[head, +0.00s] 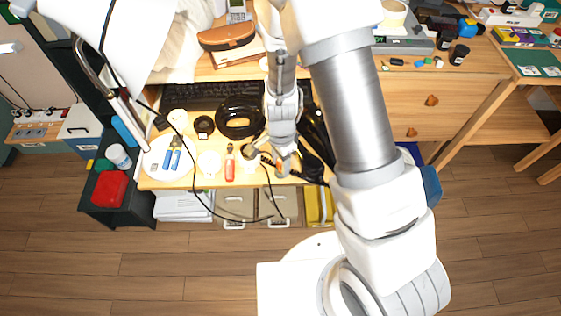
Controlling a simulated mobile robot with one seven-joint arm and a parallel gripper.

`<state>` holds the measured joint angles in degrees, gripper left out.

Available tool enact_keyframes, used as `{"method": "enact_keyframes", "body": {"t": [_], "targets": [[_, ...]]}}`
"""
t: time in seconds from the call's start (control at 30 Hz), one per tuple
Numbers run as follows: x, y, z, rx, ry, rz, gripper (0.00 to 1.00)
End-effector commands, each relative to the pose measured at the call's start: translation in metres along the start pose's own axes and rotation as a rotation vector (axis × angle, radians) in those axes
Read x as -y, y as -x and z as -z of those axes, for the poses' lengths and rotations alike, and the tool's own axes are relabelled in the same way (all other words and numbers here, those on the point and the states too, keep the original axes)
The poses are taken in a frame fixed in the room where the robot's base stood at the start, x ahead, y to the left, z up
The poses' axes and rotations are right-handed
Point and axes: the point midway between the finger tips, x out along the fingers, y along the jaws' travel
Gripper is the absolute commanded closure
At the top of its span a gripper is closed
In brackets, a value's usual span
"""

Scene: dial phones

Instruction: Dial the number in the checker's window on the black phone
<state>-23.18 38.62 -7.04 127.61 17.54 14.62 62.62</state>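My gripper (284,167) points down over the front part of the wooden desk (222,179), right of a red-handled tool. Its fingertips are small and partly merged with dark items behind them, so I cannot tell whether they are open or shut. A black shape (317,165) lies just right of my gripper, partly covered by my arm; it may be the black phone, but no dial can be made out. A grey device with a small greenish screen (237,6) stands at the top edge and may be the checker. No number is readable.
A black coiled ring (238,118), a keyboard (190,96), a red-handled tool (229,162) and a white plate with blue-handled pliers (172,154) crowd the desk. A lamp arm (123,104) and black cable cross the left side. The wooden floor in front is largely open.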

Motion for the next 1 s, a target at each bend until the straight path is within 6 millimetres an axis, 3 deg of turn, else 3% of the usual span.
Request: {"method": "enact_keyframes", "body": {"t": [0.27,0.43,1.0], "targets": [[0.000,0.000,0.000,0.000,0.000,0.000,0.47],[0.001,0.013,0.000,-0.001,0.001,0.002,0.47],[0.001,0.143,0.000,0.000,0.001,0.005,0.47]]}}
